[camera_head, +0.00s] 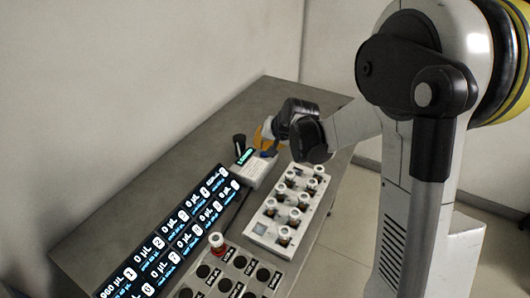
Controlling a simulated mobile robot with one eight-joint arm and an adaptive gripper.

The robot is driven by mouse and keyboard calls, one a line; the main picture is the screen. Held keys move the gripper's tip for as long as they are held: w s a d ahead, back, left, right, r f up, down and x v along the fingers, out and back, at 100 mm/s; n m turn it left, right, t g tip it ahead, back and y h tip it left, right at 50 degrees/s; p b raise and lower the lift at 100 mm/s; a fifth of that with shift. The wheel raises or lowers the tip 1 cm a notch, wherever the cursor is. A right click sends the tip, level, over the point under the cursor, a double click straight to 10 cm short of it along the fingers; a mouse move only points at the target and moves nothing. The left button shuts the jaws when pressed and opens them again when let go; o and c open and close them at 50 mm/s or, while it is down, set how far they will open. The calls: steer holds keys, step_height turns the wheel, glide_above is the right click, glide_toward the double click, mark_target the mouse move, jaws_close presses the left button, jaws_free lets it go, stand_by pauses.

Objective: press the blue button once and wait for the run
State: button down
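A small white instrument (254,171) with a lit screen (246,157) stands on the bench beyond the display panel. A small blue patch (268,154) shows at its right end, right under my gripper; I cannot tell if it is the blue button or part of my gripper. My gripper (265,139), with orange fingers, is down close over the instrument, mostly hidden behind my dark wrist. I cannot tell if it touches the instrument or how far its fingers are apart.
A black cylinder (239,142) stands left of my gripper. A white rack (264,228) with several capped vials lies to the right. A long display panel (171,240) and a grey panel with labelled round holes (248,262) are nearer. The grey bench (190,152) is bare at back left.

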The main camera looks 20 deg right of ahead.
mark_target(262, 152)
steer(key=shift+r+p, duration=2.15)
steer(key=shift+r, duration=0.9)
steer(key=s+r+n+h+b, duration=0.15)
steer(key=s+r, duration=0.55)
steer(key=s, duration=0.7)
steer(key=s+f+n+h+b, duration=0.1)
steer(key=s+n+b, duration=0.1)
steer(key=s, duration=1.4)
steer(key=shift+d+f+n, duration=0.15)
steer(key=shift+d+n, duration=0.2)
steer(key=shift+n, duration=0.3)
steer(key=shift+w, duration=0.1)
